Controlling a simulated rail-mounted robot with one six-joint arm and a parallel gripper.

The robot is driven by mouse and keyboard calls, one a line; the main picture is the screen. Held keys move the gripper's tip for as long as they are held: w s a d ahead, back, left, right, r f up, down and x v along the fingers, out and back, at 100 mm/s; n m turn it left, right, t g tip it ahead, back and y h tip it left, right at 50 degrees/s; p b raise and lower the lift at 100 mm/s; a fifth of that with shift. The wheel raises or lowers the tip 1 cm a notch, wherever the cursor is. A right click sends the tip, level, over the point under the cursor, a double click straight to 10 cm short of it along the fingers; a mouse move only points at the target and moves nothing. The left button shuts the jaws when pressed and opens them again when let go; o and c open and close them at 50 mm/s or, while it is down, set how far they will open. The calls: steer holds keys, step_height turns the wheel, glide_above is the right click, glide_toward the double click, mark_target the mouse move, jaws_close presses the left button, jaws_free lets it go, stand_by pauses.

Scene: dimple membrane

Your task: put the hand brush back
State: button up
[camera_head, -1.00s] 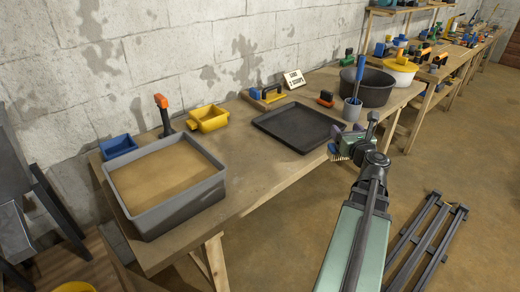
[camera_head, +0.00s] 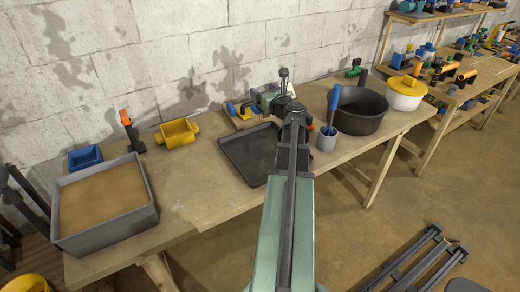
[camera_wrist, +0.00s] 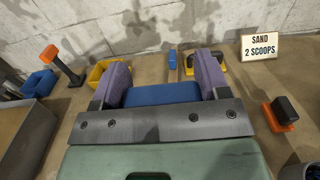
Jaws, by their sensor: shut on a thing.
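My gripper (camera_head: 263,98) is over the back of the workbench, just behind the black tray (camera_head: 246,160). In the wrist view its two purple fingers (camera_wrist: 162,85) are shut on a blue piece, which I take to be the hand brush (camera_wrist: 162,94). Its lower part and bristles are hidden there by my gripper. A low wooden holder (camera_head: 243,121) with blue, yellow and dark parts lies close to the left of my gripper in the head view. Whether the brush touches anything below cannot be seen.
A sign reading "SAND 2 SCOOPS" (camera_wrist: 273,47) and an orange-and-black tool (camera_wrist: 281,114) stand right of my gripper. A grey cup (camera_head: 326,142) and black tub (camera_head: 362,112) are further right.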

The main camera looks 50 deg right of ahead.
step_height(320, 180, down, 20)
steer(key=b, duration=2)
steer(key=shift+a+f, duration=0.1)
steer(key=shift+f, duration=0.1)
steer(key=shift+r, duration=0.25)
steer(key=shift+f, duration=0.15)
steer(key=o, duration=1)
steer(key=shift+s+a+r, duration=0.1)
steer(key=shift+s+r, duration=0.1)
steer(key=v, duration=1.1)
steer(key=shift+s+a, duration=0.2)
steer(key=shift+s, duration=0.1)
